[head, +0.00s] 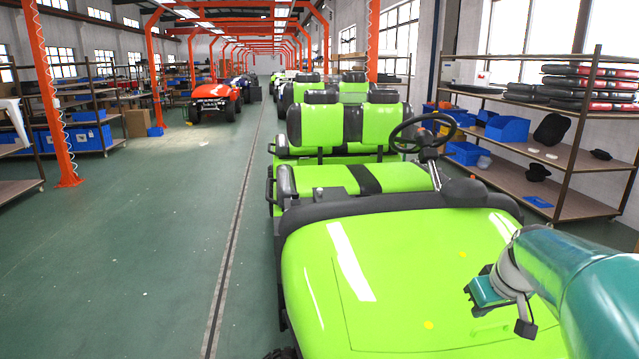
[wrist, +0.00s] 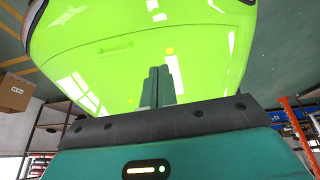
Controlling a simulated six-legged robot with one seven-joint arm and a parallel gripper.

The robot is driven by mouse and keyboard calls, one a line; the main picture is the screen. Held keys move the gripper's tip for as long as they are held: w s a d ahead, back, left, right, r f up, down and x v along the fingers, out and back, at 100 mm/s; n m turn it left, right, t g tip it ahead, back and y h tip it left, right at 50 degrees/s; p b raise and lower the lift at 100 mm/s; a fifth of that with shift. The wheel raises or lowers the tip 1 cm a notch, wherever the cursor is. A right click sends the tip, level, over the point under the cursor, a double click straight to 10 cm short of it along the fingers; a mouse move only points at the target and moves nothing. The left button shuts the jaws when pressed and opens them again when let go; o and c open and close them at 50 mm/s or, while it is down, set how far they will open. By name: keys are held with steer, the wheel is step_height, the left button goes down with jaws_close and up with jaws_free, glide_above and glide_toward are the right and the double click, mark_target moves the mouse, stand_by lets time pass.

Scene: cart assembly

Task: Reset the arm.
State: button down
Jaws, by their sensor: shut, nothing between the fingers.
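My arm (head: 590,285) reaches in from the right edge of the head view, over the hood of a bright green cart (head: 400,270). My gripper (head: 485,292) hangs near the hood's right side. In the wrist view the gripper's two dark teal fingers (wrist: 159,72) are together with nothing between them. The green hood (wrist: 100,60) fills the background beyond them. I cannot tell the exact gap between the fingers and the hood.
Yellow spots (head: 429,325) mark the hood. The cart has a black steering wheel (head: 420,133) and green seats. A shelf (head: 560,180) with blue bins stands at the right. Open green floor (head: 130,250) lies left of the cart. A cardboard box (wrist: 14,92) shows in the wrist view.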

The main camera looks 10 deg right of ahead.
steer(key=s+a, duration=1.6)
steer(key=a, duration=0.5)
steer(key=shift+s+a+m+t, duration=0.25)
steer(key=shift+s+m+t, duration=0.05)
steer(key=shift+s, duration=0.05)
steer(key=shift+d+r, duration=0.1)
steer(key=shift+d, duration=0.1)
